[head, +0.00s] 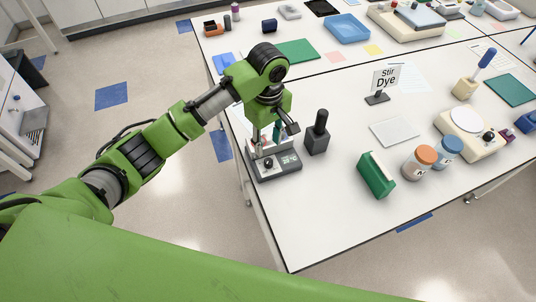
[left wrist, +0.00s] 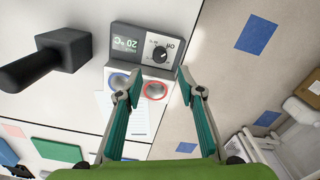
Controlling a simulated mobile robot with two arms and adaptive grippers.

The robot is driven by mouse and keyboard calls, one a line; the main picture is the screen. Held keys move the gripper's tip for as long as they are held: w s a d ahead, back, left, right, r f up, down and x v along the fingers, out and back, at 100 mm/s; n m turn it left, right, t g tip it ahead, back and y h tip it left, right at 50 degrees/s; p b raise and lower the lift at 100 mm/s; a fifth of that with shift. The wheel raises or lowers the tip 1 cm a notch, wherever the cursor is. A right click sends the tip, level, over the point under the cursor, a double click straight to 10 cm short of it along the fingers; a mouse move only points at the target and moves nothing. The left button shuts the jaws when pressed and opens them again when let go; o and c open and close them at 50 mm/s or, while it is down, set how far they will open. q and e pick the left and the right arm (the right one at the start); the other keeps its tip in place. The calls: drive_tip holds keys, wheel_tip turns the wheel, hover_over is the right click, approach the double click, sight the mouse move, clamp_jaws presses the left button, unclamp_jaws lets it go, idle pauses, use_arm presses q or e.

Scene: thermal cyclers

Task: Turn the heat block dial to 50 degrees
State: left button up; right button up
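The heat block (head: 282,168) is a small grey-and-white device near the table's left edge. In the left wrist view the heat block (left wrist: 145,38) appears upside down. Its black dial (left wrist: 160,53) sits on a white panel, next to a display (left wrist: 125,43) that seems to read 20 °C. The dial also shows in the head view (head: 268,163). My left gripper (head: 270,139) is above the block; in the wrist view its teal fingers (left wrist: 158,75) are spread apart, with the dial just beyond and between the tips, nothing held. My right gripper is out of view.
A dark block with an upright handle (head: 317,135) stands right beside the heat block. A green box (head: 376,175), two lidded jars and a "Stir Dye" sign (head: 385,79) are farther right. The tabletop in front of the heat block is clear.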

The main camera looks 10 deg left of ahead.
sight(268, 160)
use_arm(q)
wheel_tip(268, 160, down, 6)
drive_tip(key=shift+s+f+p, duration=0.1)
drive_tip(key=shift+p, duration=0.55)
drive_tip(key=shift+f, duration=0.75)
clamp_jaws()
